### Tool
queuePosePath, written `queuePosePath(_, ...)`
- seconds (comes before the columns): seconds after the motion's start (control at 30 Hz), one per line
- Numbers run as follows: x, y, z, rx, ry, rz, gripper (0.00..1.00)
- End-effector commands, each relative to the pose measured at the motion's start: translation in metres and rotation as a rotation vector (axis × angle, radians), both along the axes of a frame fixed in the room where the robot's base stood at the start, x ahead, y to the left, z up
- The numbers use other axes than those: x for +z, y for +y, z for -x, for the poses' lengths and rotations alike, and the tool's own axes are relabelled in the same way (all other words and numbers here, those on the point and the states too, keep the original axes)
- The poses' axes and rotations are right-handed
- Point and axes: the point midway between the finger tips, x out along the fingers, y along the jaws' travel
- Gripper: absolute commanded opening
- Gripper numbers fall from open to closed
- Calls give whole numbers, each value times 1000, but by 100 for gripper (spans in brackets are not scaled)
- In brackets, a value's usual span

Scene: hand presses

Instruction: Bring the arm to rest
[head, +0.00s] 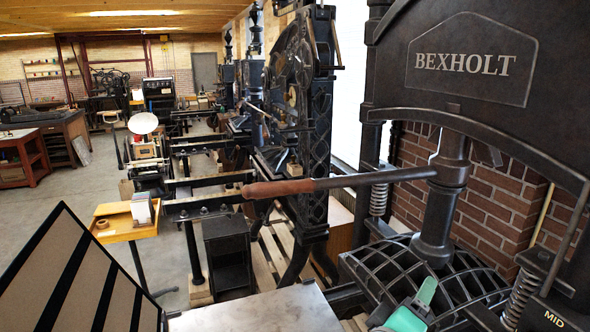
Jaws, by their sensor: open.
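A small teal and pale part (410,315) shows at the bottom edge, in front of the ribbed black press head. It looks like a piece of my own arm, with the rest of the arm cut off below the frame.
The black BEXHOLT hand press (462,58) fills the right side. Its long lever with a wooden handle (278,188) reaches left across the middle. A grey metal plate (262,312) lies at bottom centre, a striped slanted board (75,285) at lower left. Open floor (60,210) shows left.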

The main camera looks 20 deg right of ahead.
Motion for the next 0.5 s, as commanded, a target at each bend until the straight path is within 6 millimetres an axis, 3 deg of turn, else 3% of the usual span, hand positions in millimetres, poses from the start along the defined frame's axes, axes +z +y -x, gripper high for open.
queuePosePath(0.03, 29, 38, -5, 102, -140, -69, 72)
queuePosePath(0.13, 86, 109, 0, 316, -403, -224, 72)
queuePosePath(0.27, 158, 197, 33, 609, -700, -433, 72)
queuePosePath(0.37, 209, 258, 79, 845, -892, -599, 72)
queuePosePath(0.5, 274, 325, 164, 1178, -1100, -825, 72)
